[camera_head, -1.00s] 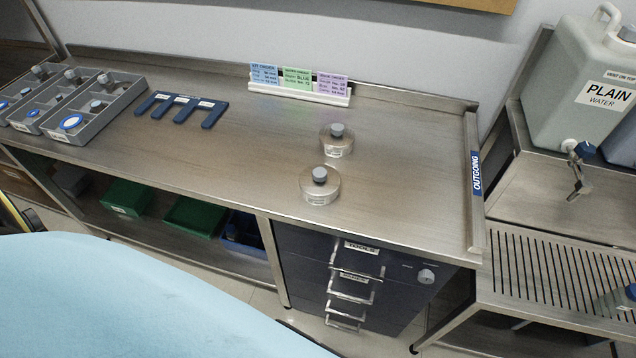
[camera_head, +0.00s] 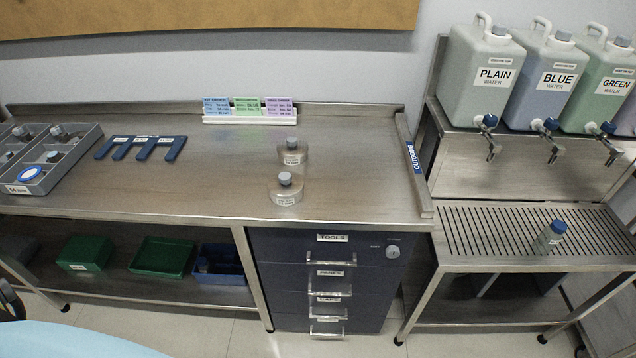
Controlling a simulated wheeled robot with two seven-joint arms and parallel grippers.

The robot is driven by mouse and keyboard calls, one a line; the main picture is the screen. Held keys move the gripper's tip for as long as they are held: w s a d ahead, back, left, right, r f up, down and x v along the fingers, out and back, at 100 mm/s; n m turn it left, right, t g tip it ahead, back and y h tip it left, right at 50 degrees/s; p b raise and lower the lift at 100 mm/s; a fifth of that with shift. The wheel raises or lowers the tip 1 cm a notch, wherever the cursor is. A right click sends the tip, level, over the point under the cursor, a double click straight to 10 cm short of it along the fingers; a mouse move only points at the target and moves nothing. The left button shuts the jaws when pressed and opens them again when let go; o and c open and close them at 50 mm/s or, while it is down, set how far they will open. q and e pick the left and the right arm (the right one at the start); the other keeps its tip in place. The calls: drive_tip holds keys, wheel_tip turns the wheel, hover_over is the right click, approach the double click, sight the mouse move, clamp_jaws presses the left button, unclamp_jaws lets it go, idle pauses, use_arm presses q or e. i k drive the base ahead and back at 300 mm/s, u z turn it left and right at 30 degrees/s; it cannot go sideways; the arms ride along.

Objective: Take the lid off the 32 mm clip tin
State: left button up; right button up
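Neither of my grippers shows in the head view.
The steel bench (camera_head: 200,185) is clear around the tins. Grey divided trays (camera_head: 78,172) and a blue forked holder (camera_head: 140,140) lie left. Colored cards (camera_head: 248,108) stand behind. A drawer unit (camera_head: 325,270) is below. Water containers (camera_head: 485,80) and a slatted rack (camera_head: 480,225) are right.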

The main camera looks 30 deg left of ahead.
sight(282, 185)
drive_tip(key=z, duration=0.8)
drive_tip(key=i, duration=1.05)
drive_tip(key=u, duration=1.05)
